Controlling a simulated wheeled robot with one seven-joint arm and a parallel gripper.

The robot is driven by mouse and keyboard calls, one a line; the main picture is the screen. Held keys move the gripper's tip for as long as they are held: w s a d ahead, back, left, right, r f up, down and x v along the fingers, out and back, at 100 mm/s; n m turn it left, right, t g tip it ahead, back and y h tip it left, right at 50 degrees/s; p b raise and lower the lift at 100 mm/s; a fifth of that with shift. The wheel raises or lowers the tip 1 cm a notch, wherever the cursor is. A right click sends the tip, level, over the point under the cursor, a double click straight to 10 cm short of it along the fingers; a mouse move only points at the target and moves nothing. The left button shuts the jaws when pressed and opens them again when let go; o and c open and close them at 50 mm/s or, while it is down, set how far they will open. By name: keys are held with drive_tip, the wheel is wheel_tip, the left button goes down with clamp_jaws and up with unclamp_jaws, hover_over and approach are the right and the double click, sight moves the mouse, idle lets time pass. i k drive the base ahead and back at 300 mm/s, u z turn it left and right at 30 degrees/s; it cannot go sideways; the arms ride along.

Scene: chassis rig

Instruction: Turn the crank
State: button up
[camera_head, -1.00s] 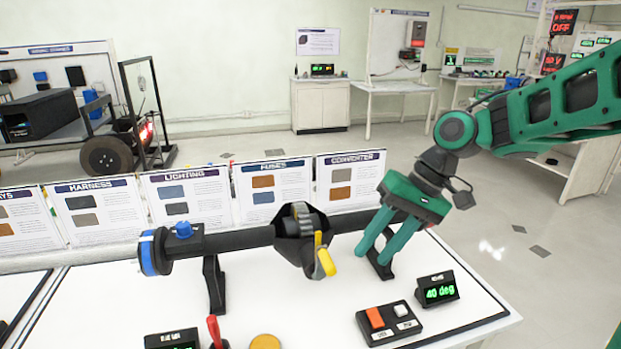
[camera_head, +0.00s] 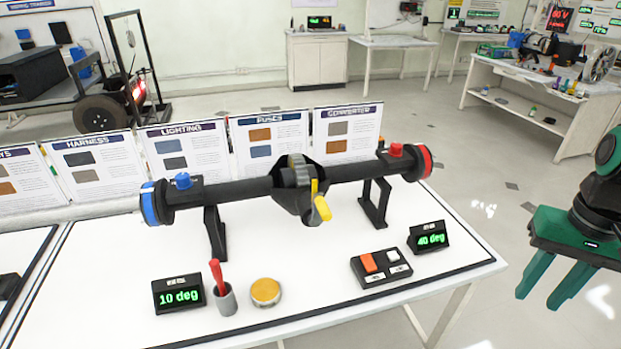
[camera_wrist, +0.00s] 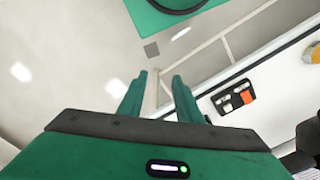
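The crank is a yellow handle (camera_head: 322,209) on the middle housing (camera_head: 295,190) of a black axle (camera_head: 236,189) across the white table. The handle hangs on the front right of the housing. A blue hub (camera_head: 150,203) ends the axle at left and a red hub (camera_head: 425,161) at right. My gripper (camera_head: 542,295) is right of the table, well away from the handle. Its two green fingers are apart with nothing between them; the wrist view also shows the fingers (camera_wrist: 152,98) empty over the floor. The handle is not visible in the wrist view.
On the table (camera_head: 340,290) stand a "10 deg" display (camera_head: 179,295), a "40 deg" display (camera_head: 429,237), a switch box (camera_head: 381,266), a cup with a red tool (camera_head: 223,297) and a yellow disc (camera_head: 265,291). Upright panels (camera_head: 270,145) line the back. Open floor lies right.

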sight(320, 212)
drive_tip(key=u, duration=0.15)
drive_tip(key=k, duration=1.05)
drive_tip(key=u, duration=0.45)
